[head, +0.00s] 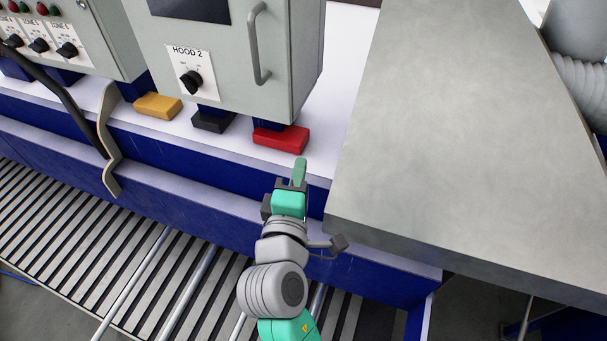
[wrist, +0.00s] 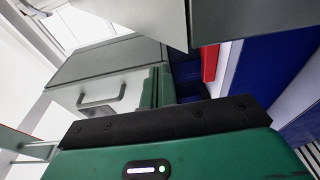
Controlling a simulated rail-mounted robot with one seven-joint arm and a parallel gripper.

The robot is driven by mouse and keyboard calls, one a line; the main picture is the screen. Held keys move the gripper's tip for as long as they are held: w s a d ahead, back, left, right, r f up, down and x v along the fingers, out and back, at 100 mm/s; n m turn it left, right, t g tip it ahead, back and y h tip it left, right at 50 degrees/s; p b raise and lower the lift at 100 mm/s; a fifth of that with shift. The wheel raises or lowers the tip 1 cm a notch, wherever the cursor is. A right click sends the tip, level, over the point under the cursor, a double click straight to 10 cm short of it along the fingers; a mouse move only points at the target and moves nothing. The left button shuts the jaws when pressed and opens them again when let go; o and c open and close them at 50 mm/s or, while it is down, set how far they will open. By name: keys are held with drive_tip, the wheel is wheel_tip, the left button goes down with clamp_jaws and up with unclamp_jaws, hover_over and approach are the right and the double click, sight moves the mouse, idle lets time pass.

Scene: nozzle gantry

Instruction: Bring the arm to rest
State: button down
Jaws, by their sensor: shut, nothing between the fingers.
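My arm reaches up from the bottom middle of the head view. My gripper (head: 300,165) is at its end, with the green fingers together and nothing between them. The fingertips are just below the red block (head: 280,138), over the white ledge; I cannot tell whether they touch anything. In the wrist view the green and black gripper body fills the bottom, and the green fingers (wrist: 156,86) show beyond it.
The HOOD 2 cabinet (head: 228,75) with a knob and handle stands above the ledge. Yellow (head: 157,105) and black (head: 212,121) blocks sit left of the red one. A large grey metal panel (head: 440,140) is close on the right. A tan bracket (head: 109,150) is left.

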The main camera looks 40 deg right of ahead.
drive_tip(key=shift+s+d, duration=0.15)
drive_tip(key=shift+s, duration=0.4)
drive_tip(key=w+a+r+m+t+y+p, duration=0.1)
drive_tip(key=a+r+m+t, duration=0.1)
drive_tip(key=a+r, duration=0.3)
drive_tip(key=w+a+r+m+t+y, duration=0.1)
drive_tip(key=a+r+m+t+y, duration=0.15)
drive_tip(key=r, duration=0.55)
drive_tip(key=s+a+r+m+t+y, duration=0.1)
drive_tip(key=s+a+r+t+y, duration=0.1)
drive_tip(key=a+r, duration=0.4)
drive_tip(key=s+a+r+m+t+y+p, duration=0.1)
drive_tip(key=s+a+r+t+y, duration=0.2)
drive_tip(key=r, duration=0.5)
drive_tip(key=s+a+r+m+t+y+p, duration=0.1)
drive_tip(key=s+a+r+t+y, duration=0.2)
drive_tip(key=a+r, duration=0.5)
drive_tip(key=a+t+y, duration=0.1)
drive_tip(key=y, duration=0.1)
drive_tip(key=shift+a+y, duration=0.35)
drive_tip(key=shift+m, duration=0.25)
